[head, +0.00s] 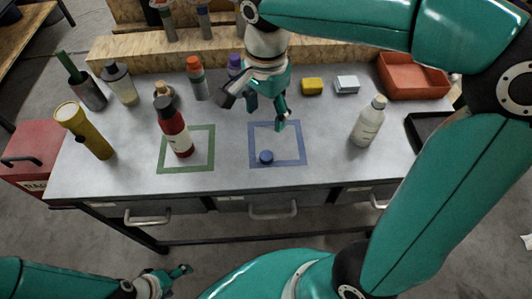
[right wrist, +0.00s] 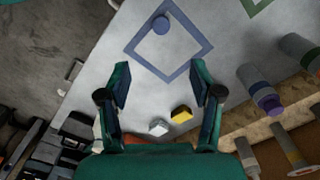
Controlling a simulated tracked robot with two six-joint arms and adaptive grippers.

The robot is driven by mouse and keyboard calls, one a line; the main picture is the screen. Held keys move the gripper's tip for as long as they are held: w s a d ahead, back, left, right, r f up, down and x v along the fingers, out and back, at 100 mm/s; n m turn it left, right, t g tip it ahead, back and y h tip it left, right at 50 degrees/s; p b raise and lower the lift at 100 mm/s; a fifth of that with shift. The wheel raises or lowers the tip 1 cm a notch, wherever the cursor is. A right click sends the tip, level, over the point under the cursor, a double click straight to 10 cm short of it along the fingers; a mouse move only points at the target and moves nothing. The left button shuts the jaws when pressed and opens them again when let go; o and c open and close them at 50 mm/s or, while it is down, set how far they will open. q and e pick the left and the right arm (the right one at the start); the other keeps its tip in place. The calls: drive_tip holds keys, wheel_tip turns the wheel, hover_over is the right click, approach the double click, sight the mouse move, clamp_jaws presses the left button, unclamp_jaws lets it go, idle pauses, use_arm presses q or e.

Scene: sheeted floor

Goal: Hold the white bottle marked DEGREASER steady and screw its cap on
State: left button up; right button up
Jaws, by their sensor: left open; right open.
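A white bottle (head: 367,124) with a grey label stands upright at the right of the workbench in the head view. Its lettering is too small to read, and I cannot tell whether its pale top is a bare neck. A small blue cap (head: 266,157) lies inside the blue square outline; the right wrist view shows it too (right wrist: 160,25). My right gripper (head: 254,112) is open and empty above the bench, behind the cap; its fingers also show in the right wrist view (right wrist: 159,75). My left gripper (head: 178,279) is open and empty, low in front of the bench.
A red bottle (head: 174,128) stands in the green square outline (head: 202,167). A yellow flashlight (head: 84,130) and several bottles stand at the left. A yellow sponge (head: 312,86), a white block (head: 347,84) and a red tray (head: 413,78) sit at the back. The front middle is clear.

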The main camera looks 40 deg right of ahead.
hover_over(266, 156)
drive_tip(key=f, duration=1)
drive_tip(key=shift+s+f, duration=0.2)
drive_tip(key=shift+f, duration=0.45)
drive_tip(key=shift+f, duration=0.1)
drive_tip(key=f, duration=0.5)
drive_tip(key=shift+w, duration=0.25)
drive_tip(key=c, duration=0.8)
